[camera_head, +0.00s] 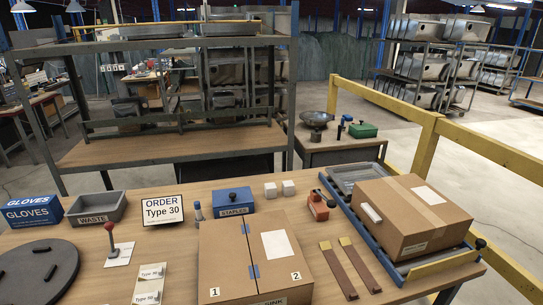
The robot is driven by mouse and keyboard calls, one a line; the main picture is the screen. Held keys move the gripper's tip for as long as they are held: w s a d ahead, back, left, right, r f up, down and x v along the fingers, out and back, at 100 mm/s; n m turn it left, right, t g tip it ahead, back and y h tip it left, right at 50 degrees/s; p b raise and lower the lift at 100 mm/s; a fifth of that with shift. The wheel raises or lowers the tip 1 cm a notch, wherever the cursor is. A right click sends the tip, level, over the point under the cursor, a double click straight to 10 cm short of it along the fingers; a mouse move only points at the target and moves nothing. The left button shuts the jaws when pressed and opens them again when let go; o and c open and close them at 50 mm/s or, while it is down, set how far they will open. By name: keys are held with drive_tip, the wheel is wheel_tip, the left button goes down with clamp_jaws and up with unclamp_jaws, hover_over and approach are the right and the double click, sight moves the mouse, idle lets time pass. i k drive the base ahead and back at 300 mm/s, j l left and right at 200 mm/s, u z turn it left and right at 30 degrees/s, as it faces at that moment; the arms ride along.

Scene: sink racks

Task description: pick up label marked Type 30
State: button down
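Two small pale labels lie on the wooden table at the lower left of the head view, one just in front of the other. The upper label (151,272) appears to read Type 30. The lower label (147,298) also starts with Type, but its number is too small to read surely, and it reaches the picture's bottom edge. A white order sign (162,210) stands behind them and reads ORDER Type 30. My gripper is not in view, so its state and place do not show.
A large cardboard box (222,245) sits right of the labels. A red-knobbed stamp (109,235) and a dark round plate (35,258) are to the left. A grey waste bin (97,207) and blue staples box (233,201) stand behind. Another box (400,218) rests on a roller rack.

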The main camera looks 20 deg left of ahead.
sight(154, 274)
drive_tip(key=u, duration=1.35)
